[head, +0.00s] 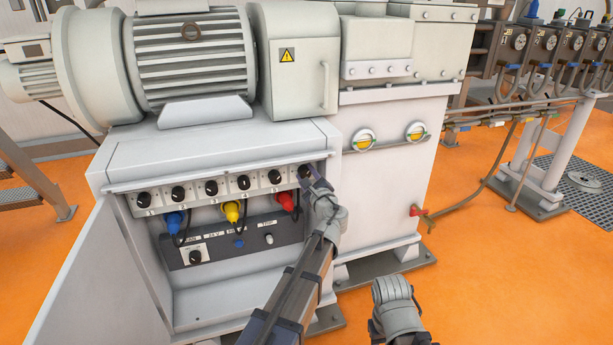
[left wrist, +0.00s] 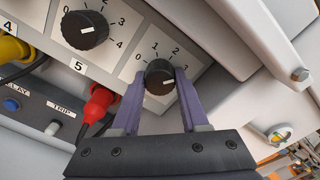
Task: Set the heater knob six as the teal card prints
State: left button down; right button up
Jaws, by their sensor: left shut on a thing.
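The heater knob six (head: 305,171) is the black knob at the right end of the row on the cabinet's panel. In the left wrist view this knob (left wrist: 159,75) sits between the two purple fingers of my left gripper (left wrist: 160,82), which is shut on it. Printed 0, 1, 2 and 3 show around it. A pale mark shows on its face, but I cannot tell exactly which number it points to. In the head view my left gripper (head: 309,175) reaches the knob from below. No teal card shows in either view. My right gripper's fingers are not visible.
Knob five (left wrist: 85,29) is close to the left, with a red plug (left wrist: 98,103) below it. A yellow plug (head: 232,210) and a blue plug (head: 174,221) hang further left. The cabinet's open door (head: 95,275) stands at the left. A ledge overhangs the knob row.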

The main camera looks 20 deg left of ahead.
pick_arm(q)
jog(key=shift+m, duration=0.6)
jog(key=shift+c, duration=2.1)
grip_release()
jog(key=v, duration=0.7)
jog(key=shift+s+d, duration=0.25)
jog(key=shift+s, duration=0.1)
jog(key=shift+f, duration=0.1)
